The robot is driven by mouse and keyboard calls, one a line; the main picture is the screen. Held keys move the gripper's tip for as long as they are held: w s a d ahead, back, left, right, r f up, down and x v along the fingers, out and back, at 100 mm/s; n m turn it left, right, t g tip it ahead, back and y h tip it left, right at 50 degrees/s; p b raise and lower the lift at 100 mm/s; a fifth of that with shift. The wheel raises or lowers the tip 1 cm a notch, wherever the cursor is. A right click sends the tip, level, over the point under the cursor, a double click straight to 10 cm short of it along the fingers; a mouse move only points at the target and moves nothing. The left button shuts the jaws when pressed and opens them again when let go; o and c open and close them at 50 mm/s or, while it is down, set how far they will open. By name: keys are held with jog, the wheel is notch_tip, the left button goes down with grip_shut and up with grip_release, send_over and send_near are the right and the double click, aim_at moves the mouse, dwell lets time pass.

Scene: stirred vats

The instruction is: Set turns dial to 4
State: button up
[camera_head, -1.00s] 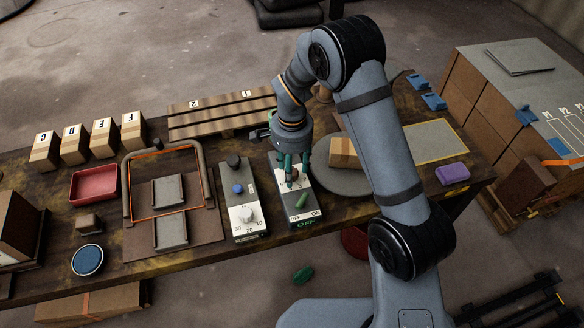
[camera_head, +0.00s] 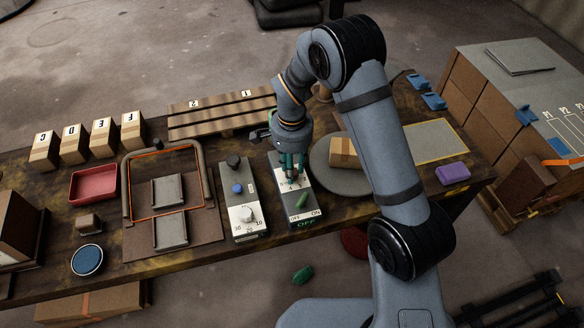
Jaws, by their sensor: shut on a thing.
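The control box (camera_head: 297,214) with a white face stands on the bench, left of the round grey turntable. A dial sits on its upper part, with small numbers on the white panel around it. My gripper (camera_head: 293,176) points down over this dial, and its greenish fingers are closed on it. The fingers hide most of the dial, so I cannot read its setting.
A second control box (camera_head: 243,215) with a white knob and a blue button stands just left. A cardboard box (camera_head: 344,152) sits on the turntable (camera_head: 328,181). A framed fixture (camera_head: 127,208), a red tray (camera_head: 94,185) and a purple block (camera_head: 452,173) are also on the bench.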

jog(key=n+b, duration=0.1)
jog(key=n, duration=0.3)
jog(key=shift+b, duration=0.3)
jog(key=shift+n+b, duration=0.35)
jog(key=shift+n, duration=1.85)
jog(key=o, duration=1.1)
jog(key=shift+o, duration=0.2)
jog(key=shift+r, duration=0.1)
notch_tip(320, 180, up, 12)
